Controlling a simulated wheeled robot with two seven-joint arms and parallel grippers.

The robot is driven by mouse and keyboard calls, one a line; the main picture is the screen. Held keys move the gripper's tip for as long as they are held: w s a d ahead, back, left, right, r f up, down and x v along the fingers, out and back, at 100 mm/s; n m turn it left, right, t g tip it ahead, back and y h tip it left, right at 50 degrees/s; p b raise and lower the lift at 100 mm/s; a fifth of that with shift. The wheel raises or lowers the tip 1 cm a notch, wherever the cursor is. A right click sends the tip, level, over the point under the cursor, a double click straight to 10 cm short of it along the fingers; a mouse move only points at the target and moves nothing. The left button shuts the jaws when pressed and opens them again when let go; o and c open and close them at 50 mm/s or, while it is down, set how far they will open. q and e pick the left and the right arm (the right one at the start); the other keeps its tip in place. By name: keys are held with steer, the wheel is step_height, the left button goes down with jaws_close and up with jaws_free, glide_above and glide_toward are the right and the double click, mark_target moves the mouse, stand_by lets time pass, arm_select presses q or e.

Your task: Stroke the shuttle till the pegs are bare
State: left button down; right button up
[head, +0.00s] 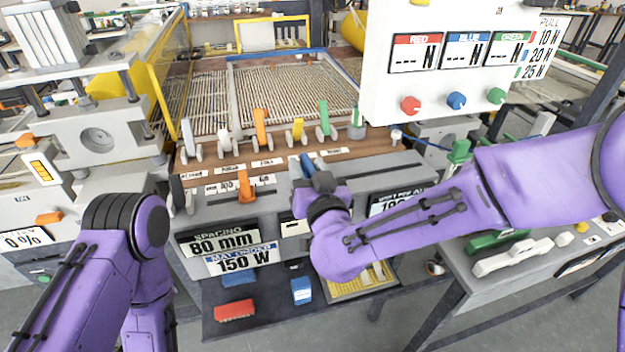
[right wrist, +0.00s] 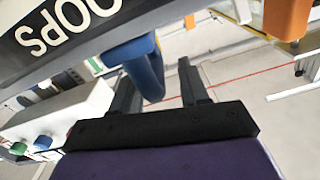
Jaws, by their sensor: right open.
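My right gripper (head: 313,172) is open at the front of the machine, next to a blue lever (head: 307,165) at the brown labelled rail. In the right wrist view, the curved blue part (right wrist: 146,66) lies between the two open fingers (right wrist: 160,92), closer to the left finger. I cannot tell whether it touches that finger. Behind the rail lies a bed of fine parallel strands (head: 290,92) in a frame. I cannot make out which part is the shuttle or where the pegs are. My left arm is at the lower left, its gripper out of view.
Orange (head: 261,127), yellow and green levers (head: 324,118) stand along the rail. A white panel (head: 455,80) with red, blue and green knobs hangs at upper right. A lower shelf (head: 265,318) holds red and blue blocks. An orange knob (head: 245,184) sits left of my right gripper.

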steer(key=b+v, duration=0.2)
steer(key=v, duration=0.7)
steer(key=shift+s, duration=0.2)
